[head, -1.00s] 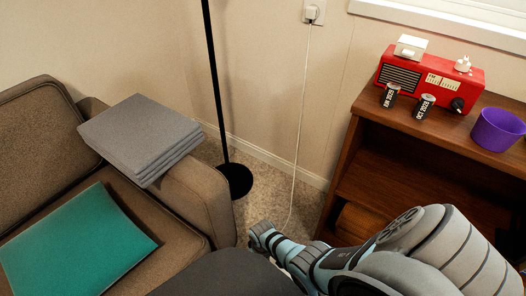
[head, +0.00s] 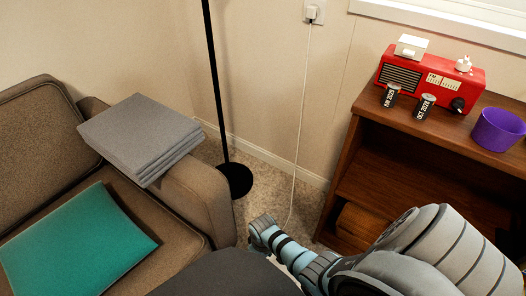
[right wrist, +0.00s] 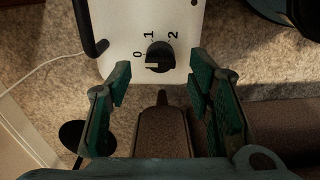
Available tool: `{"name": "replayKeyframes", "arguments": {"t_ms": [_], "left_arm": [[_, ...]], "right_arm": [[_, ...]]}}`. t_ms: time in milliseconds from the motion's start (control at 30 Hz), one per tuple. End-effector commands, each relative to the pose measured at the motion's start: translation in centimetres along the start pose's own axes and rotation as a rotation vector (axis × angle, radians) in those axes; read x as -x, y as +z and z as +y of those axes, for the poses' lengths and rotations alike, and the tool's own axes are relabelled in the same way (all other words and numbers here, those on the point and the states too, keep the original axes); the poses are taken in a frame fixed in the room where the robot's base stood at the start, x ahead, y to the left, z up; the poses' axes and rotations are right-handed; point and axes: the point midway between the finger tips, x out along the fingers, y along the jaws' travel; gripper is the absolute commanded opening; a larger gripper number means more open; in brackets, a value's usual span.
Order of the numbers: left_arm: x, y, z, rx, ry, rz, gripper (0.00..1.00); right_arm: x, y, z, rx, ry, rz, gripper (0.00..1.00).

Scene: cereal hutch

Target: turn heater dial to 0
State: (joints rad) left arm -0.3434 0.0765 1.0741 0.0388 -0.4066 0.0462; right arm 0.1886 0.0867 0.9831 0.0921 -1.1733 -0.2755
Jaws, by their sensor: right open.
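In the right wrist view, the white heater panel (right wrist: 122,22) lies at the top, with a black round dial (right wrist: 160,54) on its lower part. The marks 0, 1 and 2 run around the dial from its left side to its upper right. A pale mark shows on the dial's lower left, near the 0 side; its exact setting is hard to tell. My right gripper (right wrist: 160,92) is open and empty, its green-padded fingers spread left and right below the dial, apart from it. The heater does not show in the head view. My left gripper is out of view.
A white cord (right wrist: 40,70) runs left of the heater. A brown sofa (head: 205,200) with grey folded cloth (head: 140,135) and a teal cushion (head: 75,245) stands left. A lamp pole (head: 215,90) stands behind. A wooden hutch (head: 345,170) with a red radio (head: 425,75) is right.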

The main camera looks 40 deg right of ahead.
Motion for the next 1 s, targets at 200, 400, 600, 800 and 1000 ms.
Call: {"name": "replayKeyframes", "arguments": {"t_ms": [200,400,600,800,1000], "left_arm": [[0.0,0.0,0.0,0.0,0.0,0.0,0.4],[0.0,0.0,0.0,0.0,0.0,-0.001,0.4],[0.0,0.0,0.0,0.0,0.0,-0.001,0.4],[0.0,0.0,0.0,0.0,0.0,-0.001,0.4],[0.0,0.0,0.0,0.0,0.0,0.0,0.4]], "right_arm": [[5.8,0.0,0.0,0.001,0.0,0.003,0.47],[8.9,0.0,0.0,0.002,-0.001,0.0,0.47],[9.1,0.0,0.0,0.001,-0.001,-0.002,0.47],[9.1,0.0,0.0,0.001,-0.001,-0.001,0.47],[9.1,0.0,0.0,0.002,-0.001,-0.001,0.47]]}}
